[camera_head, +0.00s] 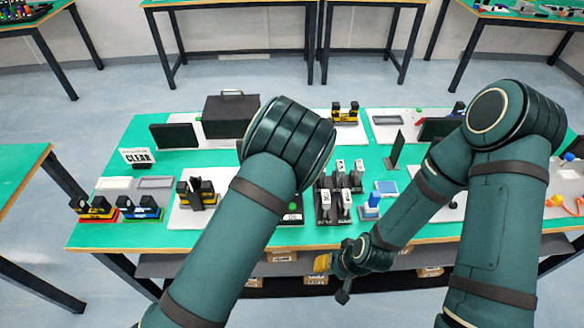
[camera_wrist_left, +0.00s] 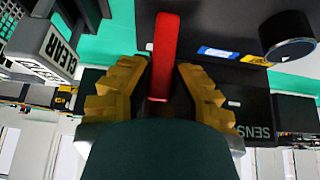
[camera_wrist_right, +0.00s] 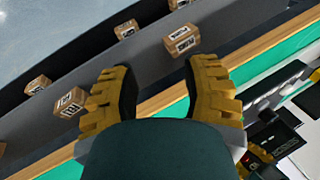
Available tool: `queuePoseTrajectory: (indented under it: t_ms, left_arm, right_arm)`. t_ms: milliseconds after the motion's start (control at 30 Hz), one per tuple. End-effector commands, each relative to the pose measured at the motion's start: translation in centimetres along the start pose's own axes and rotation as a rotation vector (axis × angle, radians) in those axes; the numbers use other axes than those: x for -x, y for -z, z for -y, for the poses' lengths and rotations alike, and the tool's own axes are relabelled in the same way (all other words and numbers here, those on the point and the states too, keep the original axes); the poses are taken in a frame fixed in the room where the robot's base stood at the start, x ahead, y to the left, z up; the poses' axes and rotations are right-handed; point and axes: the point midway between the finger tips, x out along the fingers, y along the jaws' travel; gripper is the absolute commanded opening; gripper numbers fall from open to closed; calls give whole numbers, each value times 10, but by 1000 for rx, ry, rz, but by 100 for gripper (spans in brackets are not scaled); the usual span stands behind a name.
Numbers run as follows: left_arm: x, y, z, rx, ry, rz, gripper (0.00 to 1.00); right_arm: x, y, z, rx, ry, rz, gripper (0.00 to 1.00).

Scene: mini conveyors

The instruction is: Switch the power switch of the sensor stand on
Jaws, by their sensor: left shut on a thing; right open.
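In the left wrist view, a red switch lever (camera_wrist_left: 163,55) stands between the yellow fingers of my left gripper (camera_wrist_left: 158,95), which is shut on it. The lever is at a dark panel (camera_wrist_left: 205,22) with a blue and yellow label and a round black knob (camera_wrist_left: 288,38). A dark part beside the fingers bears letters reading "SENS" (camera_wrist_left: 262,132). In the head view my left arm hides this gripper and the lever. My right gripper (camera_head: 334,278) is open and empty in front of the table's front edge; its spread yellow fingers (camera_wrist_right: 160,95) show in the right wrist view.
The green table (camera_head: 120,213) carries a white "CLEAR" sign (camera_head: 138,157), a dark case (camera_head: 230,112), yellow-black units (camera_head: 93,208) and a black rack of grey-white parts (camera_head: 325,215). Small cardboard boxes (camera_wrist_right: 182,40) lie on the shelf below the front edge.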

Motion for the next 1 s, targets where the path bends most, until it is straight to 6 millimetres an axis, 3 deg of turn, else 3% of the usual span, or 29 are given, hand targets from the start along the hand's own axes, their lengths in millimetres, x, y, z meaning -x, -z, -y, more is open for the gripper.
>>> queuePoseTrajectory:
  t_ms: [500,1000]
  left_arm:
    - [8,-19,0,-2,0,-360,0]
    - [14,-22,0,-1,1,-481,0]
  right_arm:
    - [-54,-27,-21,15,6,52,47]
    - [-70,-29,-26,18,6,54,47]
